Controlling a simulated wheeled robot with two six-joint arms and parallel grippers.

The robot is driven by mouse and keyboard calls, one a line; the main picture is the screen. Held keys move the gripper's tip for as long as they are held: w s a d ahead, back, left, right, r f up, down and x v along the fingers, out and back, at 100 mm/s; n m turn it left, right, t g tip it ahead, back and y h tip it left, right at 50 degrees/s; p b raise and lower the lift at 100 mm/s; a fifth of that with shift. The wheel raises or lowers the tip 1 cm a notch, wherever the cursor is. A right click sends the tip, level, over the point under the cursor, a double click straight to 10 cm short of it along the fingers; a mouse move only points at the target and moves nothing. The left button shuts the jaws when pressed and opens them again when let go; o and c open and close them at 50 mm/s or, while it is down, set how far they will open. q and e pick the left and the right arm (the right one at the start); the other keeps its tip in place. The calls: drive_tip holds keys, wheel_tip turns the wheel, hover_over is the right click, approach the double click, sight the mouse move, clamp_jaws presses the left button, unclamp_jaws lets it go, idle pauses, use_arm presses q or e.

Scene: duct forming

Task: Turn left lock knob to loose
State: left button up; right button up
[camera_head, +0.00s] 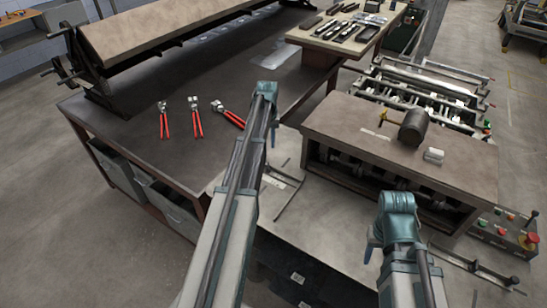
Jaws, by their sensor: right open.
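No part in view can be clearly told as the left lock knob. A small brass-coloured handle (383,116) stands at the back left of the brown-topped machine (335,125); I cannot tell whether it is a lock knob, or loose or tight. My left arm reaches up the middle, and its gripper (273,136) shows only as a dark blue sliver beside the arm, left of the machine; its jaws are hidden. My right gripper (373,246) is open and partly hidden behind its wrist, in front of the machine. I see no contact with the machine.
Several red-handled pliers (196,122) lie on the dark workbench (125,125). A dark cylinder (413,128) and a small white block (434,156) sit on the machine top. A control box (503,233) with buttons is at right. Tools lie on a small table (310,39) behind.

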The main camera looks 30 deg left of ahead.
sight(268, 166)
use_arm(q)
drive_tip(key=shift+a+r, duration=0.1)
drive_tip(key=shift+a, duration=0.2)
wheel_tip(268, 166, down, 14)
drive_tip(key=b, duration=1.4)
drive_tip(key=shift+w+r, duration=0.1)
drive_tip(key=shift+c, duration=0.3)
clamp_jaws()
